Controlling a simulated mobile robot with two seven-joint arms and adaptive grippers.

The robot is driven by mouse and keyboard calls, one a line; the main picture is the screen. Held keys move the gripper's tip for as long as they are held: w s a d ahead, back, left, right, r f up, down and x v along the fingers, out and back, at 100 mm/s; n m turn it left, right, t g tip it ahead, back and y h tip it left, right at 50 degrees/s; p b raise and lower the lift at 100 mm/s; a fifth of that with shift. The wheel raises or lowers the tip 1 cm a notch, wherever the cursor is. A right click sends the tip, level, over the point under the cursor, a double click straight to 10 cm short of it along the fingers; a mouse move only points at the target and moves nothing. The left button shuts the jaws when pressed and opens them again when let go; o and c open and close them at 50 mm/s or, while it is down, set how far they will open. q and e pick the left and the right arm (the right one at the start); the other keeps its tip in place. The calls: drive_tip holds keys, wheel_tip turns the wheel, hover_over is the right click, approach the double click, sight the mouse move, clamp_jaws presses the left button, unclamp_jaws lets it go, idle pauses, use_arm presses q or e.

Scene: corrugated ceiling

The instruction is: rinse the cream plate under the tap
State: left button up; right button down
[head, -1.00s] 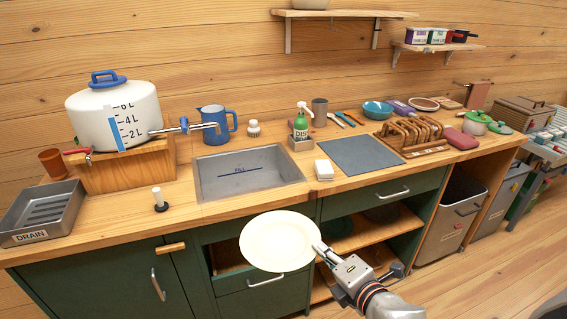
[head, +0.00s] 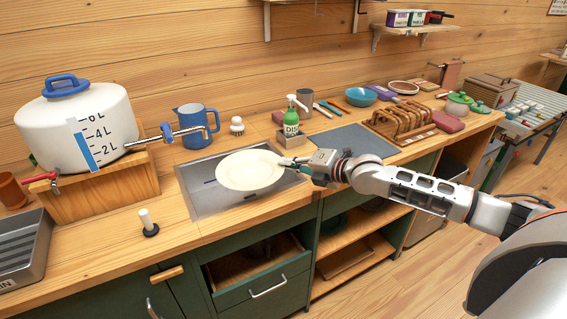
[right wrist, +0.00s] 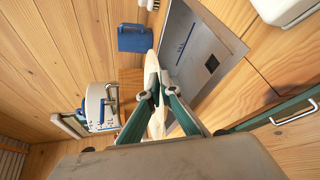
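The cream plate (head: 245,172) is held over the sink (head: 195,196), above its middle and right part, and hides much of the basin. My right gripper (head: 287,162) is shut on the plate's right rim. In the right wrist view the plate (right wrist: 154,80) shows edge-on between the two fingers (right wrist: 158,98). The metal tap (head: 182,134) with a blue lever comes from the white water tank (head: 85,130); its spout end is behind and left of the plate. No water stream shows. My left gripper is not in view.
A blue jug (head: 196,126) and a small white brush (head: 237,126) stand behind the sink. A green soap bottle (head: 291,118) stands behind my gripper. A grey mat (head: 355,138) and wooden rack (head: 402,124) lie to the right. A white-topped stopper (head: 148,222) stands left of the sink.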

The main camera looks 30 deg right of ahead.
sight(251, 158)
drive_tip(key=shift+w+a+b, duration=0.3)
drive_tip(key=shift+w+a, duration=0.05)
drive_tip(key=shift+w, duration=0.05)
drive_tip(key=shift+b+x, duration=0.35)
drive_tip(key=shift+x, duration=0.45)
drive_tip(key=shift+w+a+f+b, duration=0.1)
drive_tip(key=shift+w+a+b, duration=0.2)
drive_tip(key=shift+w+a, duration=0.25)
drive_tip(key=shift+a+b+x, duration=0.2)
drive_tip(key=shift+b+x, duration=0.3)
drive_tip(key=shift+x, duration=0.65)
drive_tip(key=shift+a+b+x, duration=0.15)
drive_tip(key=shift+b+x, duration=0.3)
drive_tip(key=shift+x, duration=0.4)
drive_tip(key=shift+a+b+x, duration=0.15)
drive_tip(key=shift+b+x, duration=0.25)
drive_tip(key=shift+x, duration=0.5)
drive_tip(key=shift+w+a+b, duration=0.75)
drive_tip(key=shift+w+b, duration=0.05)
drive_tip(key=shift+w, duration=0.2)
use_arm(q)
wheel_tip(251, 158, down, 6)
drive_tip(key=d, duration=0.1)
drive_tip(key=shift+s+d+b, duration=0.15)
drive_tip(key=shift+b, duration=0.15)
use_arm(e)
drive_tip(key=shift+w+a+f, duration=0.1)
drive_tip(key=shift+w+a, duration=0.25)
drive_tip(key=shift+w, duration=0.1)
